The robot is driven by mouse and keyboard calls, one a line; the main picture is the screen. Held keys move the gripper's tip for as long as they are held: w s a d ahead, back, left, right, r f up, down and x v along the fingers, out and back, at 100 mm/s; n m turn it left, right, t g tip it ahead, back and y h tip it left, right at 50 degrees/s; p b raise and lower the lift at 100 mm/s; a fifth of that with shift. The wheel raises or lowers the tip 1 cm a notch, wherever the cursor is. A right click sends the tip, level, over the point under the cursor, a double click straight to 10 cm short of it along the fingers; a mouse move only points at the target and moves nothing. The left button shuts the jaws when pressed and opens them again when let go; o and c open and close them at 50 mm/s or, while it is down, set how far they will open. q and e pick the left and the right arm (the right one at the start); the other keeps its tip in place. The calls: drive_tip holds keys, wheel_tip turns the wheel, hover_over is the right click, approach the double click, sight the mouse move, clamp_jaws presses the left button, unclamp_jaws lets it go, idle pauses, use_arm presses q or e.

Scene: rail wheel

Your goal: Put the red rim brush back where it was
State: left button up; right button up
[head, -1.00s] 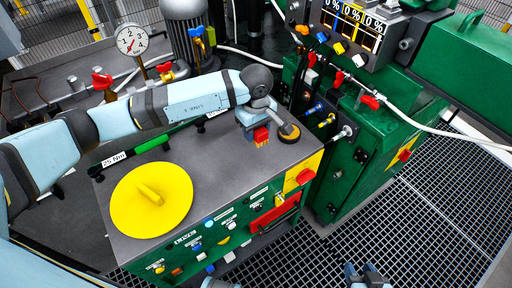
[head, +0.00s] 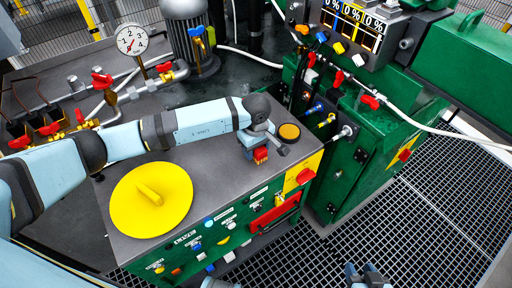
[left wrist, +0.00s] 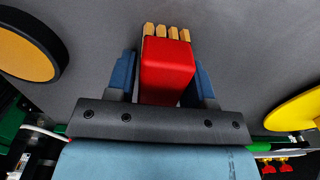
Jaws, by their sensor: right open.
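The red rim brush (head: 261,155) is a small red block with tan bristles. It is between the fingers of my left gripper (head: 258,146), over the grey top of the green cabinet (head: 225,172). In the left wrist view, the brush (left wrist: 166,70) sits between the two blue fingers (left wrist: 160,78), with its bristles pointing away from the gripper. I cannot tell whether the bristles touch the top. My right gripper (head: 368,276) is open and appears empty over the floor grating at the bottom edge.
A round black pad with an amber face (head: 289,132) is just right of my left gripper. A large yellow disc with a handle (head: 150,200) lies on the left of the top. A pressure gauge (head: 131,40) and red-handled valves (head: 102,81) stand behind. A green machine (head: 355,150) is at right.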

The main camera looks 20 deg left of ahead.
use_arm(q)
drive_tip(key=shift+o, duration=1.3)
wheel_tip(320, 180, up, 12)
